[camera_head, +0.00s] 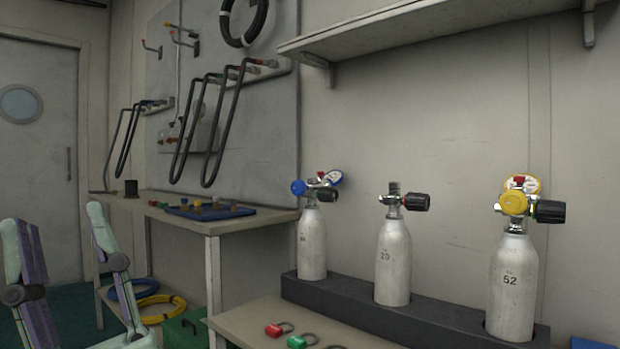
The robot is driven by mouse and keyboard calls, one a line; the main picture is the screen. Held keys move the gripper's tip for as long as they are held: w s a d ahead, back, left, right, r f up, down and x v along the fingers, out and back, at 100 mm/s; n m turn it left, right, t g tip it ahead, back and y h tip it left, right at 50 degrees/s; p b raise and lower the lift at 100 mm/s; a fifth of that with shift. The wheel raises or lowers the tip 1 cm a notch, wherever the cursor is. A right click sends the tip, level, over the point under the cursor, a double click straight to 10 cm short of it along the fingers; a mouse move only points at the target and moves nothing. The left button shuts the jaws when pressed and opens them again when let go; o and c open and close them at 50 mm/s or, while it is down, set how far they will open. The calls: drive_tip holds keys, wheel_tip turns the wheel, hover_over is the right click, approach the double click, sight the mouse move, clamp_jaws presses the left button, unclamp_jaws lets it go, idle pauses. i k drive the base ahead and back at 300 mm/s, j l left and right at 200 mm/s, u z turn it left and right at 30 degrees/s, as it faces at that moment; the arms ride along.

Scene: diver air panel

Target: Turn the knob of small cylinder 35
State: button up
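Three small silver cylinders stand upright in a dark rack. The left cylinder (312,245) has a small blurred number that I cannot read for sure. It has a blue cap (298,187), a gauge and a black knob (327,195) on its valve. The middle cylinder (392,262) reads 20 and has a black knob with a red ring. The right cylinder (513,285) reads 52 and has a yellow cap and a black knob. No cylinder reads clearly as 35. My gripper (62,218) is at the lower left, its mint and purple fingers apart with nothing between, far from the cylinders.
The dark rack (345,304) sits on a low table with red and green padlocks (297,342) at its front. A workbench (215,226) with a blue tray (210,213) stands behind, with coiled hoses below. A shelf (430,30) overhangs the cylinders from the wall.

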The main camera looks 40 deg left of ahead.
sight(327, 195)
drive_tip(key=i+j, duration=0.15)
drive_tip(key=j, duration=0.25)
drive_tip(key=i+j+u, duration=0.15)
drive_tip(key=j, duration=0.25)
drive_tip(key=i+j, duration=0.2)
drive_tip(key=j, duration=0.2)
